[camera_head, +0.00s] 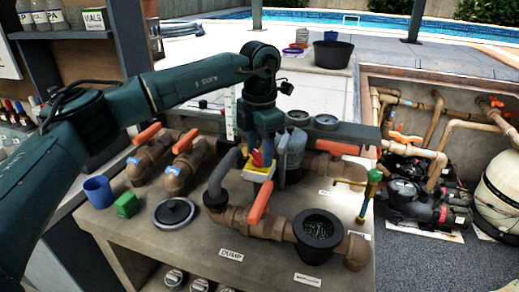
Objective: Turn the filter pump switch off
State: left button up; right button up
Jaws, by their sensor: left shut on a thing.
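My left gripper (264,158) comes down from above over the stone counter, in the middle of the picture. Its jaws are shut on a small red and yellow part (257,161), which looks like a switch handle. The fingers hide much of it, so its label and exact position cannot be read. A grey upright housing (292,155) stands just behind and to the right of the fingers. My right gripper is not in view.
Pipes with orange valve handles (259,201) surround the gripper. Pumps (410,190) sit in the pit at right.

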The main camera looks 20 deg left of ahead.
aim_at(260, 153)
pick_arm(q)
jog(key=n, duration=0.6)
jog(key=shift+n+b, duration=0.35)
jog(key=shift+n, duration=0.45)
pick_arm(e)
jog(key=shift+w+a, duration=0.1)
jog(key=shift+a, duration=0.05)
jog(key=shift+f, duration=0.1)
pick_arm(q)
jog(key=o, duration=1)
notch_tip(260, 153, up, 13)
jog(key=shift+r, duration=0.1)
